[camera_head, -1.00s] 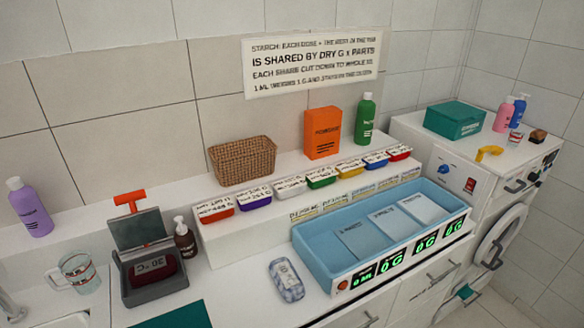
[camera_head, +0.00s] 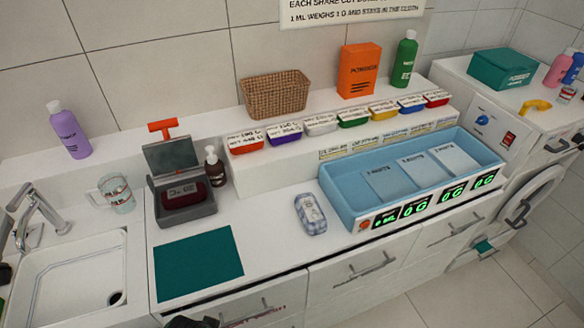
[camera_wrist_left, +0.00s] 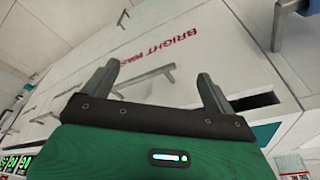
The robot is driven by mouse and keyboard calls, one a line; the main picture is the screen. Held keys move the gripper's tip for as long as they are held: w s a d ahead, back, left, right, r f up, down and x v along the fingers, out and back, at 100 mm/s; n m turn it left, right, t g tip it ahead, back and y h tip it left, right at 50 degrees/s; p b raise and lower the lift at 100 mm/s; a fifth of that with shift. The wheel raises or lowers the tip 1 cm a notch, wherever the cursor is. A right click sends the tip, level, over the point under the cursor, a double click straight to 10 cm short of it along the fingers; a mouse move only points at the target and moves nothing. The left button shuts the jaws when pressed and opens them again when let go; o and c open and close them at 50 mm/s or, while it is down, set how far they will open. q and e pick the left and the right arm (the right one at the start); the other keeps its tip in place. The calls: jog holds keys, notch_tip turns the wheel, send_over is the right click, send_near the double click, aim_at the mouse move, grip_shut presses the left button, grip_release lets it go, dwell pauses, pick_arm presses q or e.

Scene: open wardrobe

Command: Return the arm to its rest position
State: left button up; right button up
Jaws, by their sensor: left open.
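My left gripper (camera_wrist_left: 158,70) shows in the left wrist view with its two grey fingers spread apart and nothing between them. Behind it are white cabinet fronts with grey bar handles and upside-down red lettering (camera_wrist_left: 190,38). In the head view, a dark piece (camera_head: 190,322) that looks like part of my arm or gripper just enters at the bottom edge, in front of the counter; its fingers cannot be made out there. My right gripper is in neither view.
Drawer handles (camera_head: 365,266) stick out below. The floor at right is clear.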

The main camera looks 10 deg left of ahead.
pick_arm(q)
jog(key=s+f+g, duration=0.1)
jog(key=s+f, duration=0.1)
jog(key=f, duration=1)
jog(key=s+f, duration=0.3)
jog(key=f, duration=0.9)
jog(key=s+a+f, duration=0.2)
jog(key=s+f, duration=0.5)
jog(key=s, duration=0.1)
jog(key=s+a+f+g, duration=0.1)
jog(key=s+f, duration=0.7)
jog(key=s, duration=0.1)
jog(key=shift+a+f, duration=0.2)
jog(key=shift+a, duration=0.15)
